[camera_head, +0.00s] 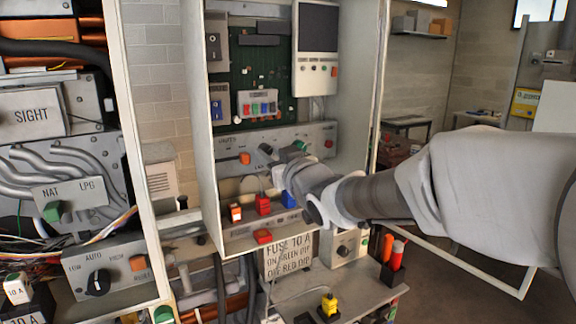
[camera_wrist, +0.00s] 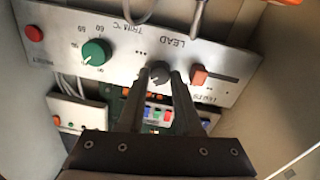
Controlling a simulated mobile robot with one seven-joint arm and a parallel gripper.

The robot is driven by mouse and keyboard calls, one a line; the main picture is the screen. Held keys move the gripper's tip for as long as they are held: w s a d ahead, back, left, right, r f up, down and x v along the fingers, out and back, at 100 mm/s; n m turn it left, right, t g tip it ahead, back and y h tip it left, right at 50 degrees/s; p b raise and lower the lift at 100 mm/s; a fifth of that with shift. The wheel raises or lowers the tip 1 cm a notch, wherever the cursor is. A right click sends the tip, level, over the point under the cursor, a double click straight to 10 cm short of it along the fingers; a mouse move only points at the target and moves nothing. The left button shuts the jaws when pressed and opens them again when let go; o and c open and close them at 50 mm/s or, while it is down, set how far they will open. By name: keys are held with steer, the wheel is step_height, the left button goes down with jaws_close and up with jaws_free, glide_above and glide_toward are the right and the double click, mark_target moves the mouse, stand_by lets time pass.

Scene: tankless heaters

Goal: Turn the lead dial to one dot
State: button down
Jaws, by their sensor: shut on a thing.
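The lead dial (camera_wrist: 159,72) is a small dark round knob under the LEAD label in the wrist view, where the panel (camera_wrist: 228,48) appears upside down. My gripper (camera_wrist: 158,76) has one finger on each side of the dial and is shut on it. Three dots show beside the dial, on the side of the green trim dial (camera_wrist: 96,52). The dial's pointer is too small to read, and the fingers hide part of its surround. In the head view my gripper (camera_head: 277,156) reaches the panel (camera_head: 228,142) from the right and covers the dial area.
Cabinet side walls (camera_head: 203,130) stand left and right of the panel. Red (camera_head: 263,205) and blue (camera_head: 289,199) blocks sit below. A shelf with a pen holder (camera_head: 393,272) is lower right.

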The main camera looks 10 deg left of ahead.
steer(key=shift+f+n+y+b, duration=0.1)
steer(key=shift+n+y+b, duration=0.3)
steer(key=shift+n+b, duration=4.45)
steer(key=shift+n, duration=0.25)
steer(key=c, duration=0.9)
jaws_free()
steer(key=shift+o, duration=0.2)
steer(key=p+v, duration=0.2)
steer(key=v, duration=1.5)
steer(key=shift+s, duration=0.15)
